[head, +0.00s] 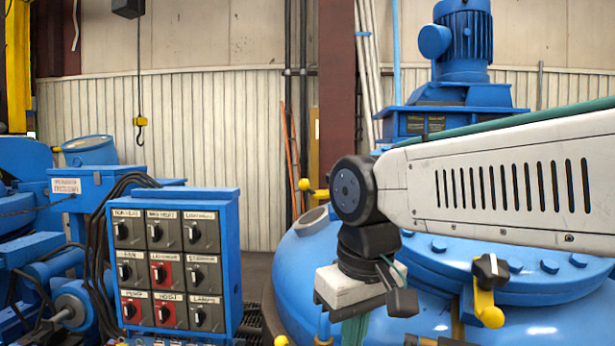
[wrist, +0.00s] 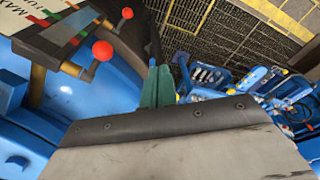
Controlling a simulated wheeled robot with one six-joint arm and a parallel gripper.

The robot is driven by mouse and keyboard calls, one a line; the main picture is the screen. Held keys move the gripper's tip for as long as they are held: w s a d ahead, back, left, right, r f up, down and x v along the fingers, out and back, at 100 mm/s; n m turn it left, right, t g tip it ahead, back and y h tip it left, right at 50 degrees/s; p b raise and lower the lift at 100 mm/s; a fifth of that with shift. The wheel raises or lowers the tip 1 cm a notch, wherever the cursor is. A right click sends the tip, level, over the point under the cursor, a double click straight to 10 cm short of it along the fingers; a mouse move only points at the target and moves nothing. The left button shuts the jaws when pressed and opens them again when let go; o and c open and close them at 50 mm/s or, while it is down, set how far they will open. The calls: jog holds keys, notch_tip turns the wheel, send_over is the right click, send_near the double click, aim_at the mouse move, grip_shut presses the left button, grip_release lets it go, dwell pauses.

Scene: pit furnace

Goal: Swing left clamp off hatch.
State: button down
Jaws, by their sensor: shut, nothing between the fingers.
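My gripper (head: 355,330) hangs below my arm's wrist at the bottom of the head view, over the blue furnace body. Its green fingers are cut off there by the lower edge. In the wrist view the green fingers (wrist: 157,86) are together and empty, beside the blue curved surface. A yellow clamp-like piece with a black knob (head: 489,270) stands on the furnace, right of my gripper. Another yellow fitting (head: 318,192) shows at the furnace's back left. I cannot tell which piece is the left clamp. The hatch is not clearly identifiable.
A blue switch box (head: 175,260) with labelled knobs stands left of the furnace. In the wrist view, two red-ball levers (wrist: 102,51) stand by a labelled plate (wrist: 60,35) at upper left. Dark floor grating (wrist: 225,40) lies beyond. A hook (head: 140,123) hangs at the back left.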

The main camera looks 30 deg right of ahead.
jog(key=w+d+r+m, duration=0.1)
jog(key=w+d+r, duration=0.3)
jog(key=w+r, duration=0.5)
jog(key=w+d+r+t, duration=0.1)
jog(key=w+d+r, duration=0.3)
jog(key=w+r, duration=0.6)
jog(key=w+d+r+m+t+h, duration=0.1)
jog(key=w+d+r, duration=0.3)
jog(key=w+r, duration=0.5)
jog(key=shift+w+r+m, duration=0.3)
jog(key=shift+w+r, duration=0.1)
jog(key=shift+w, duration=3.5)
notch_tip(320, 180, down, 10)
jog(key=shift+s, duration=0.3)
jog(key=shift+a+f, duration=0.1)
jog(key=shift+a, duration=0.05)
